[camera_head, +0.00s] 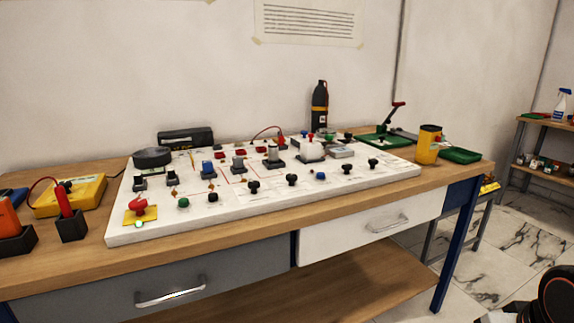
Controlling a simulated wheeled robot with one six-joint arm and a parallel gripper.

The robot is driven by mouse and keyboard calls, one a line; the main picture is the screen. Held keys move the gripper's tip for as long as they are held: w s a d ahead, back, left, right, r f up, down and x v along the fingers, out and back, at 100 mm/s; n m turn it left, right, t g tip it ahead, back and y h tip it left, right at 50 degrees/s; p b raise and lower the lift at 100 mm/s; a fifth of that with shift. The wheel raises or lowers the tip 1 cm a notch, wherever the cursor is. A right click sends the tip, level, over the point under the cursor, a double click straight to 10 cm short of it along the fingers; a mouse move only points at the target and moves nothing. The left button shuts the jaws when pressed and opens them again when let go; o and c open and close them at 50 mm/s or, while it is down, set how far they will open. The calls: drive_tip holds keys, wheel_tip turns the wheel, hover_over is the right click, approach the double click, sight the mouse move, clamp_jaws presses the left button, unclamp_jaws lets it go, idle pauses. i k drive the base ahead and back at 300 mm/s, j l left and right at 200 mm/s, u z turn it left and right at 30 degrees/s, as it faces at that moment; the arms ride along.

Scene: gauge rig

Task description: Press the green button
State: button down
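A green button (183,202), small and round, sits near the front left edge of the white panel (122,233) on the workbench. Nothing covers it or touches it. A smaller light green spot (139,224) shows at the front of a yellow plate with a red knob (137,204), to the left of the green button. Whether that spot is a button or a lamp, I cannot tell. A black rounded part with a red ring at the bottom right corner seems to be my arm, well apart from the panel. My gripper's fingers are not in view.
The panel carries several black, blue and red knobs and switches. A yellow meter (80,196) and red-handled tools stand to the left on the wooden bench (240,225). A dark bottle (320,105) and a yellow cup-like object (428,146) stand at the back and right.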

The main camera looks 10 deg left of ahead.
sight(184, 202)
drive_tip(key=u, duration=1.35)
